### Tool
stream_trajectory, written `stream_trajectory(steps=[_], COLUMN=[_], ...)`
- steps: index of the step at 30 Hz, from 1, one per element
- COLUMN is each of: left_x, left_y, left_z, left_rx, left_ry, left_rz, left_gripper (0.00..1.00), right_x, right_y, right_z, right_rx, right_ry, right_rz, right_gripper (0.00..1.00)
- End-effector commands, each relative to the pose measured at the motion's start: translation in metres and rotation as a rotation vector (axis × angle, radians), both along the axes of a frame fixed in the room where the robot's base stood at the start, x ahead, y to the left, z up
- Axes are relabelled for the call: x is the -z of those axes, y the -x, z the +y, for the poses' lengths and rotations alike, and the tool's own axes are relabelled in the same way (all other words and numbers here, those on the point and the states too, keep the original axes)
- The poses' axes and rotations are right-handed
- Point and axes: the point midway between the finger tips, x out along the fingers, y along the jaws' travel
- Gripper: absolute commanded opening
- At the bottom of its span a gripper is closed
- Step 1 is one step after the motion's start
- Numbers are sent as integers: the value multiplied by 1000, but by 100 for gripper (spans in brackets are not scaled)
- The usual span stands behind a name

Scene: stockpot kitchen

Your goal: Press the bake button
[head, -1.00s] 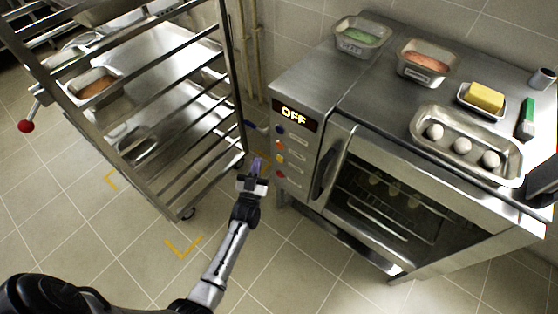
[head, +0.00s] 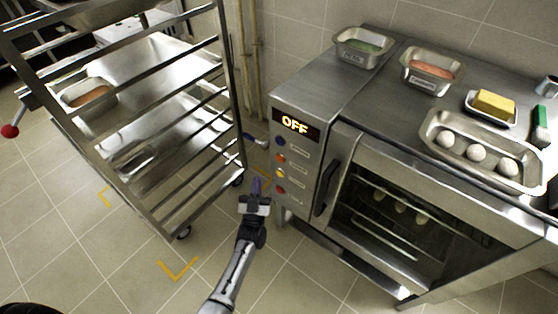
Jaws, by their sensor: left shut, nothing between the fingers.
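The steel oven (head: 420,180) stands at the right, its lit display (head: 295,123) reading OFF. Below the display is a column of round buttons: a blue one (head: 280,140), an orange-red one (head: 280,157), a yellow one (head: 280,173) and a red one (head: 280,188). Their labels are too small to read, so I cannot tell which is bake. My left gripper (head: 257,187) is shut and empty. It is just left of the panel, about level with the lowest buttons, and appears apart from them. My right gripper is not in view.
A wheeled steel rack (head: 212,165) with trays stands close left of my gripper. On the oven are a green-filled pan (head: 363,45), a pinkish-filled pan (head: 430,70), butter (head: 494,104) and a tray (head: 432,128) of dough balls. Tiled floor is open in front.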

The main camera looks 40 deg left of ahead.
Motion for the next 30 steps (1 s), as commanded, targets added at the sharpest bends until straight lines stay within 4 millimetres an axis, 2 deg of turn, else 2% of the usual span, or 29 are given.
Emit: stream_trajectory(steps=[6,15,22,30], left_x=[4,3,1,1], left_y=[-27,-60,-75,-79], left_z=[-1,-1,-2,-2], left_rx=[1,0,0,0], left_ry=[0,0,0,-1], left_rz=[-3,0,-1,2], left_gripper=[0,0,0,0], right_x=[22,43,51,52], right_y=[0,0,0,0], right_z=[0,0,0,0], right_rx=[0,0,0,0], right_ry=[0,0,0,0], right_rz=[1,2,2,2], right_gripper=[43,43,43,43])
